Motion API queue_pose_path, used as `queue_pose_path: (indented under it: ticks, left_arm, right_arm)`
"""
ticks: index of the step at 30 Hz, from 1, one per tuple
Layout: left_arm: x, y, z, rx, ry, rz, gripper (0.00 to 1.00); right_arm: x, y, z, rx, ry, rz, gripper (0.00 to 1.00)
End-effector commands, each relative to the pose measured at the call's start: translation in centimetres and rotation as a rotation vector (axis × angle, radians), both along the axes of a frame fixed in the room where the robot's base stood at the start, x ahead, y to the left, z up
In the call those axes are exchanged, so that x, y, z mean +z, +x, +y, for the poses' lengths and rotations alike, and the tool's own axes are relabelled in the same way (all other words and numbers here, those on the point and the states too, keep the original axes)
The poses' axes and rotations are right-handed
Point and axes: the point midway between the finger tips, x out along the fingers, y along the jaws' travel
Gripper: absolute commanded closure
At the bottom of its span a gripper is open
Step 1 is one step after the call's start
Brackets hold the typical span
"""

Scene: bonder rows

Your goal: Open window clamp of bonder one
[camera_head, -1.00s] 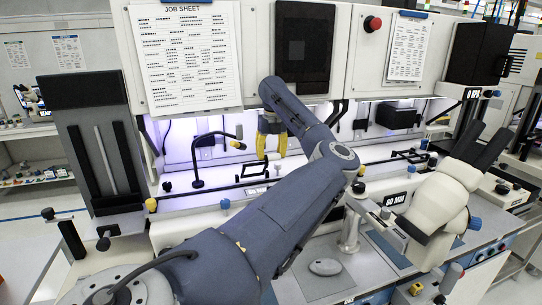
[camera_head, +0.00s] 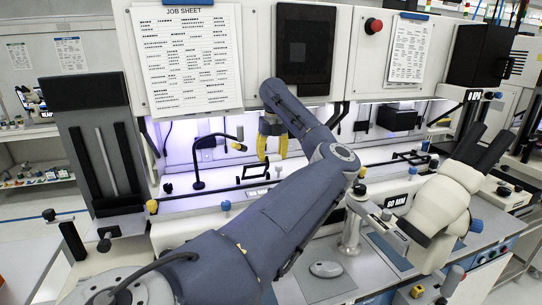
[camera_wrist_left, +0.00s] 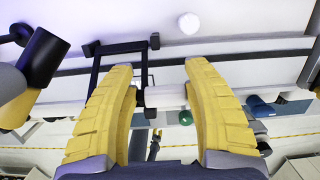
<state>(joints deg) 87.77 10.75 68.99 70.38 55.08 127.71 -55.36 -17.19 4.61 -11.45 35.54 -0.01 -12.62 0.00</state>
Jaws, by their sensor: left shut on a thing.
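The bonder (camera_head: 205,200) in front of me has a lit work bay. A black window clamp frame (camera_head: 255,172) stands in it, below my left gripper (camera_head: 272,157). In the left wrist view the black clamp frame (camera_wrist_left: 95,72) shows behind the left finger, with a short white cylindrical handle (camera_wrist_left: 166,97) at its side. My left gripper (camera_wrist_left: 160,70) has its two yellow fingers on either side of this handle and is shut on it. In the head view my arm hides part of the bay. My right gripper is not in view.
A black lamp on a bent stalk (camera_head: 198,165) stands left of the clamp. A cream microscope (camera_head: 440,205) stands at the right. A dark screen (camera_head: 305,45) and a job sheet (camera_head: 188,60) are on the panel above. A grey mouse (camera_head: 325,269) lies on the front bench.

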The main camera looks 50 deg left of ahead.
Motion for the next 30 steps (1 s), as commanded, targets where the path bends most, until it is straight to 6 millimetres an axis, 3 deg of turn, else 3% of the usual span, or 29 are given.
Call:
queue_pose_path:
  ticks: [1,13,14,15,17,30]
  left_arm:
    - [-0.24,0.84,-0.67,-0.013,-0.011,-0.012,0.96]
    - [-0.28,0.83,-0.67,-0.013,-0.012,-0.012,0.96]
    - [-0.27,0.82,-0.67,-0.013,-0.012,-0.012,0.44]
    - [-0.27,0.81,-0.66,-0.013,-0.012,-0.011,0.39]
    - [-0.24,0.75,-0.61,-0.012,-0.011,-0.011,0.33]
    - [-0.09,0.36,-0.26,-0.005,-0.005,-0.008,0.33]
  right_arm:
    - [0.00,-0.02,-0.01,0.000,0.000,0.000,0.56]
    - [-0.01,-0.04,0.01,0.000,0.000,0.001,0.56]
    - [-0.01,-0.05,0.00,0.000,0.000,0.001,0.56]
    - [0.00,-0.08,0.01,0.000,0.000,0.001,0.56]
    - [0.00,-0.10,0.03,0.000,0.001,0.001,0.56]
    - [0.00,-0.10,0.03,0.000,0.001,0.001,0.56]
